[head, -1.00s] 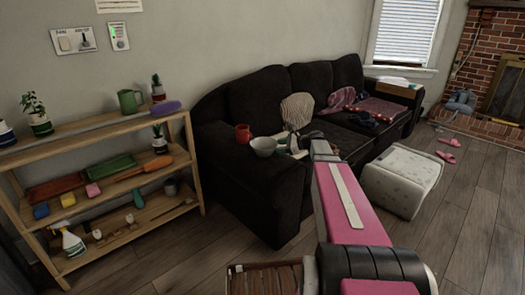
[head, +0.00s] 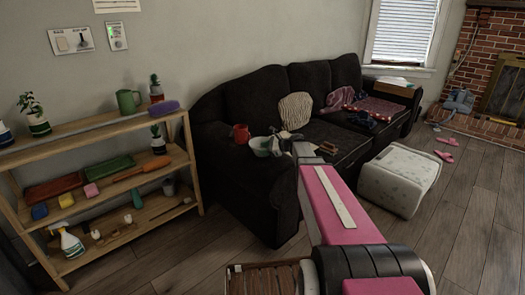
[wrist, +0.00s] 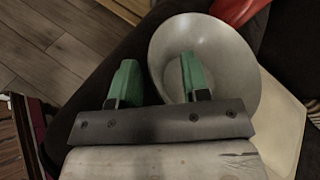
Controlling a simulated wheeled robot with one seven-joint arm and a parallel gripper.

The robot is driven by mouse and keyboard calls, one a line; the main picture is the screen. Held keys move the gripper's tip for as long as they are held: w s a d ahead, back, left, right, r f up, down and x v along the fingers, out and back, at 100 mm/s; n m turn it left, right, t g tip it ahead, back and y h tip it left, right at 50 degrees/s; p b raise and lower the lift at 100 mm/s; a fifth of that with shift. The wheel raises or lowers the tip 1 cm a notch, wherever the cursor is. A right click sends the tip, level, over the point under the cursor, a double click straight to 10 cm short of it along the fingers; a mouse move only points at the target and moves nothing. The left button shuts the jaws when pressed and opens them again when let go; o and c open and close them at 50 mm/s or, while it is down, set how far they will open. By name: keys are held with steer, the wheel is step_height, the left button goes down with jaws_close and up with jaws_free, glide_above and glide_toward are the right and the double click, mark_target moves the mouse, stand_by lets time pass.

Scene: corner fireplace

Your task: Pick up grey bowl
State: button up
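The grey bowl (head: 262,146) sits on the near arm of the dark sofa, in front of a red mug (head: 241,133). In the wrist view the bowl (wrist: 225,55) is large and close, with its inside facing the camera. My gripper (wrist: 158,80) is open, with its two green fingers apart. One finger shows over the inside of the bowl and the other shows outside its left rim, so the rim lies between them. Nothing is visibly clamped. In the head view my gripper (head: 282,142) is at the bowl's right side and partly covers it.
The red mug (wrist: 236,8) is close beside the bowl in the wrist view. A pale flat item (wrist: 287,120) lies to the bowl's lower right. A wooden shelf (head: 85,134) with plants and tools stands left of the sofa (head: 250,195). A white ottoman (head: 400,178) stands at right.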

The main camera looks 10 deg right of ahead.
jaws_close()
